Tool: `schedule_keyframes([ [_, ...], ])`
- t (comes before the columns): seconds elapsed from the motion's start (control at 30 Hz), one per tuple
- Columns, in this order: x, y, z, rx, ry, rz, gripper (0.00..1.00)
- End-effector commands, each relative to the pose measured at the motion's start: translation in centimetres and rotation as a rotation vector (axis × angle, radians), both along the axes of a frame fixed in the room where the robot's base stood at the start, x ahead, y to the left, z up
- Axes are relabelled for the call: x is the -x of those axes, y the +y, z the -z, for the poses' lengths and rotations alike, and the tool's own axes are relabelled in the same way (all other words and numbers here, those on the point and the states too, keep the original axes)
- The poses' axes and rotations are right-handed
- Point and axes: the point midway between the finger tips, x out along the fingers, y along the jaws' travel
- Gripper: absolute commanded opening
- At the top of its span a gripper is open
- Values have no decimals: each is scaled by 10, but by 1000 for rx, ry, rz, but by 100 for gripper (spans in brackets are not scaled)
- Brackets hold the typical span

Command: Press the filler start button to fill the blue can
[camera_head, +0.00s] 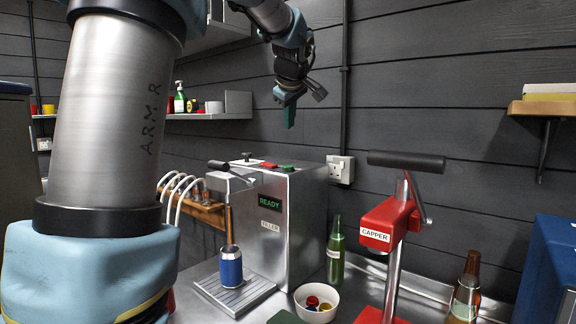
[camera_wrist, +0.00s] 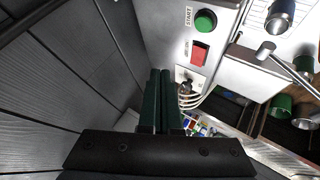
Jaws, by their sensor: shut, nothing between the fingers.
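The steel filler (camera_head: 305,215) stands against the back wall, with a lit READY display on its front. Its green start button (camera_head: 287,168) is on the top panel, right of a red button (camera_head: 268,165). In the wrist view the green button (camera_wrist: 205,20), labelled START, is beside the red button (camera_wrist: 200,51). The blue can (camera_head: 231,268) stands upright on the filler's ribbed tray (camera_head: 240,299), below the spout. My gripper (camera_head: 289,120) is shut and empty, pointing down above the top panel and clear of the buttons. Its dark green fingers (camera_wrist: 160,75) are together in the wrist view.
A red capper (camera_head: 385,225) with a black lever handle stands right of the filler. A green bottle (camera_head: 336,250), a white bowl (camera_head: 316,304) of caps and a brown bottle (camera_head: 466,290) are on the bench. A wall shelf (camera_head: 238,105) is behind. Air above the filler is free.

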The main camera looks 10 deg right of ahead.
Motion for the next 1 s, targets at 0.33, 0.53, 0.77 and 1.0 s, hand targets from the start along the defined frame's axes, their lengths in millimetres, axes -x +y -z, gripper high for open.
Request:
schedule_keyframes([
  [0.33, 0, 0, 3, -1, 0, 1, 0],
  [0.53, 0, 0, 16, -1, 0, 1, 0],
  [0.77, 0, 0, 46, -2, 1, 1, 0],
  [1.0, 0, 0, 81, -1, 0, 1, 0],
])
